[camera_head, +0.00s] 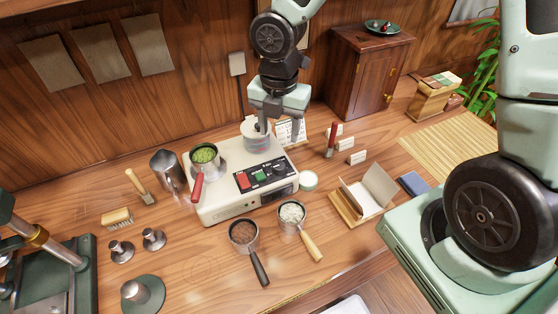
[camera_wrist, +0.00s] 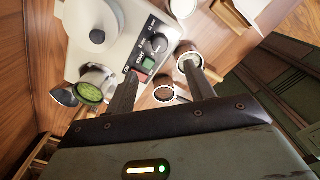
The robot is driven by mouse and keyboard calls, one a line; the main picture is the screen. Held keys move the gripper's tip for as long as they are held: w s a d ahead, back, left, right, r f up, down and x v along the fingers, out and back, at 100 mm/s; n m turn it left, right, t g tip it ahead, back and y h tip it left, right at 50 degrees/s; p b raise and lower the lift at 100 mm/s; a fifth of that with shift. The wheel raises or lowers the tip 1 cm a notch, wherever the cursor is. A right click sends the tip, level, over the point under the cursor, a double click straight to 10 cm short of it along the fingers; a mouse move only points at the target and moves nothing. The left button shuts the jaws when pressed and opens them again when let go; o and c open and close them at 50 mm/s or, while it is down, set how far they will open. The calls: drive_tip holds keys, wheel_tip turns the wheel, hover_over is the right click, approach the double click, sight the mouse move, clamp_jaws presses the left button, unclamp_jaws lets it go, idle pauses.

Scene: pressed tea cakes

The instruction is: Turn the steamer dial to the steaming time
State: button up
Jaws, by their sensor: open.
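The steamer (camera_head: 220,205) is a cream box on the wooden table. Its sloped black panel holds a red button (camera_head: 243,180), a green button (camera_head: 260,176) and a round black dial (camera_head: 279,168) at the right. My gripper (camera_head: 278,130) is open and empty, pointing down above the back of the steamer, apart from the dial. In the wrist view its two fingers (camera_wrist: 160,72) are spread, with the panel partly behind the left one.
A cup of green leaves (camera_head: 205,155) with a red handle stands on the steamer's left, and a pale round lidded piece (camera_head: 252,131) at its back. Two handled cups (camera_head: 243,232) (camera_head: 291,213) stand in front. A wooden holder (camera_head: 347,205) is at the right.

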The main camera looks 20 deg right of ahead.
sight(279, 165)
wheel_tip(279, 165, down, 11)
drive_tip(key=shift+f+b, duration=0.15)
drive_tip(key=shift+b, duration=0.25)
drive_tip(key=c, duration=1)
